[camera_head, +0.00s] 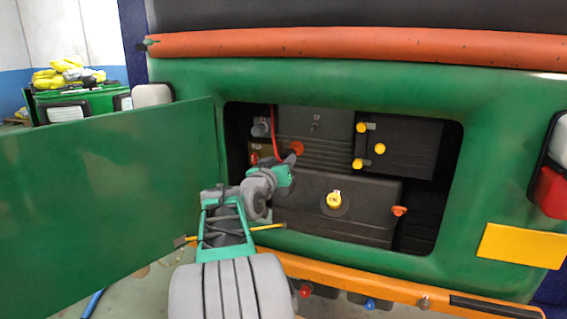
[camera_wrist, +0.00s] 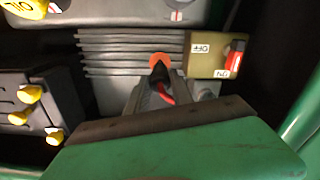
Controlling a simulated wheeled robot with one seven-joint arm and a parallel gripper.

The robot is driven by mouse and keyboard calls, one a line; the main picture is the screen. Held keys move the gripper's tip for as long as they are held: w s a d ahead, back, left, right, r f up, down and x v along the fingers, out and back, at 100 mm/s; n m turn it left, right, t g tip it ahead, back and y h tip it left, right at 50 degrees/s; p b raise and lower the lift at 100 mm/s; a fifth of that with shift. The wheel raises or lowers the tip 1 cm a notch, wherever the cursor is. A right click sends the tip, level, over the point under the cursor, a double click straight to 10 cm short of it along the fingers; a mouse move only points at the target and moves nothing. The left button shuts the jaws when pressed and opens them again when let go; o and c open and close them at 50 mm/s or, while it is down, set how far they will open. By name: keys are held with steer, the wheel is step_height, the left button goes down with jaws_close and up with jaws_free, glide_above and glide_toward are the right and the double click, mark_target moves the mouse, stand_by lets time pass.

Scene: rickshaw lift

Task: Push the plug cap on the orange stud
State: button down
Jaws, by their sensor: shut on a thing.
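The orange stud (camera_head: 297,148) sticks out of a dark finned box inside the open compartment; it also shows in the wrist view (camera_wrist: 160,58). My gripper (camera_head: 293,162) is inside the opening, just below and left of the stud. In the wrist view my gripper (camera_wrist: 163,95) is shut on the plug cap (camera_wrist: 158,73), a small black cone with red showing behind it. The cap's dark tip overlaps the lower part of the stud. I cannot tell whether they touch. The fingers hide much of the cap.
A red cable (camera_head: 274,130) hangs at the compartment's left. An open green door (camera_head: 110,190) stands left of my arm. Yellow knobs (camera_head: 380,149), a yellow cap (camera_head: 334,200) and another orange knob (camera_head: 399,211) lie to the right. A red switch (camera_wrist: 235,58) sits beside the finned box.

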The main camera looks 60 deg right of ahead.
steer(key=shift+w+d, duration=0.2)
steer(key=shift+d, duration=1.3)
steer(key=shift+w+d+b, duration=0.1)
steer(key=shift+d+b, duration=0.15)
steer(key=shift+b, duration=0.2)
stand_by(1.1)
steer(key=shift+d, duration=0.3)
stand_by(0.8)
steer(key=c, duration=1)
jaws_free()
steer(key=shift+c, duration=0.2)
steer(key=shift+c, duration=0.6)
